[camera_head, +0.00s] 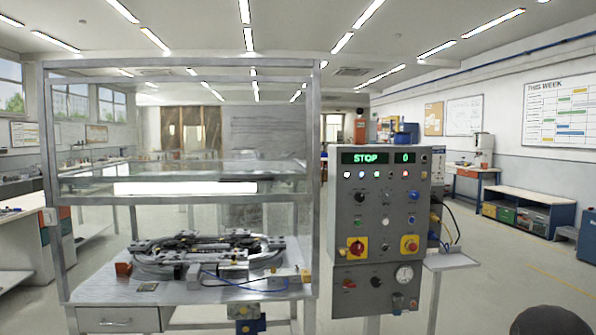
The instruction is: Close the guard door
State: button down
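The guard enclosure (316,130) is a metal-framed clear box on a bench at left centre. A clear panel, which looks like the guard door (270,120), spans the upper front, with a bright strip reflected low on it. The lower front looks uncovered, and the ring track (205,250) shows there on the bench top. The clear material makes the panel's exact edges hard to tell. My gripper is not in view. A dark rounded shape at the bottom right edge may be part of me.
A grey control panel (350,215) stands right of the enclosure, its display reading STOP and 0. A small side shelf (452,262) juts out at its right. A bench (20,225) stands at far left. Open floor (510,285) lies at right, before low cabinets (530,212).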

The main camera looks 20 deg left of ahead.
aim_at(241, 199)
jog(key=u, duration=0.2)
jog(key=i, duration=0.8)
jog(key=u, duration=0.55)
